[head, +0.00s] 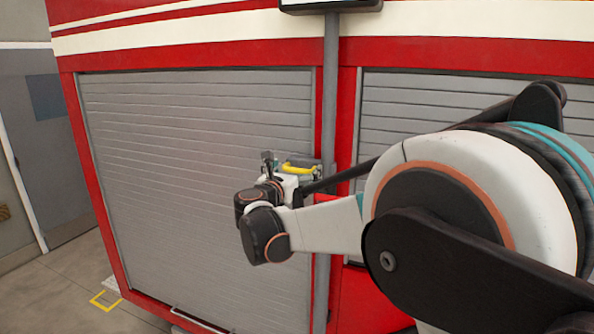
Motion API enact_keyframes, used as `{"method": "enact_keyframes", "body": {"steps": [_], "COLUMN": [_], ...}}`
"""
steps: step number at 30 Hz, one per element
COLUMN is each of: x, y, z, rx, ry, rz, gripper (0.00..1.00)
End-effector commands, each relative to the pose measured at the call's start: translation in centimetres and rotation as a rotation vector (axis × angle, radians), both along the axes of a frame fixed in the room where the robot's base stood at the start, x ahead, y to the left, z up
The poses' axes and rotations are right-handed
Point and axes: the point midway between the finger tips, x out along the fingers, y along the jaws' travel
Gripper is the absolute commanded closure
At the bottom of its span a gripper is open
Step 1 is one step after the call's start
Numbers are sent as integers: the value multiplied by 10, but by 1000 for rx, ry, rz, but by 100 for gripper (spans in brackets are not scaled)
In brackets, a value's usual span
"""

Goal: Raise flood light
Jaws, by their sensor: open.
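A yellow handle (299,169) is beside the pole at mid-height. My gripper (290,165) is open at the yellow handle, just left of the pole. I cannot tell whether its fingers are around the handle or touching it. My wrist and arm partly hide the gripper and the lower pole.
The red truck (200,53) has grey roller shutters on both sides of the pole, the left one (180,190) large and shut. A low rail (200,320) runs near its bottom. Free concrete floor (65,280) with a yellow mark (105,301) lies at the left.

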Motion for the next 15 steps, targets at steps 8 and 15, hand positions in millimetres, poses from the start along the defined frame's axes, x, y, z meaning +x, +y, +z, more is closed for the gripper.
{"method": "enact_keyframes", "body": {"steps": [8, 15], "x": [0, 0], "y": [0, 0], "z": [0, 0], "rx": [0, 0], "ry": [0, 0], "rz": [0, 0], "gripper": [14, 62]}}
